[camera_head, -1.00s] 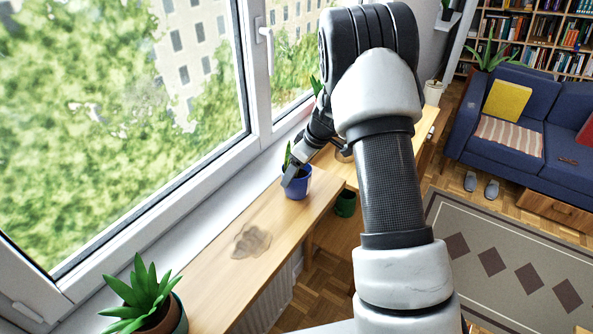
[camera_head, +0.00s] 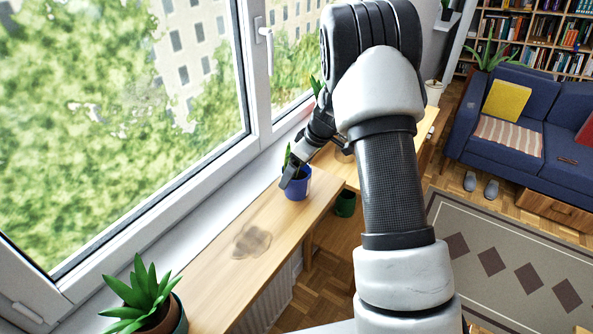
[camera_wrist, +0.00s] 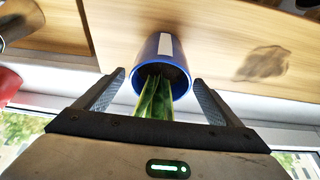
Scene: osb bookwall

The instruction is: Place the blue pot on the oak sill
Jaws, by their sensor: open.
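The blue pot (camera_head: 297,186) stands upright on the wooden sill (camera_head: 211,239), near its far end, with a green plant in it. The wrist view shows the blue pot (camera_wrist: 162,62) with dark soil, green leaves and a white label on its side. My gripper (camera_head: 291,177) is at the pot in the head view. In the wrist view my gripper (camera_wrist: 161,88) is open, with one finger on each side of the pot and gaps visible between the fingers and the pot. The pot's underside is hidden.
A brown stain (camera_head: 251,241) marks the sill in front of the pot. A spiky green plant (camera_head: 143,302) stands at the near left. The window lies along the left. A dark green pot (camera_head: 345,203) is lower, beside the sill. The sill between stain and pot is clear.

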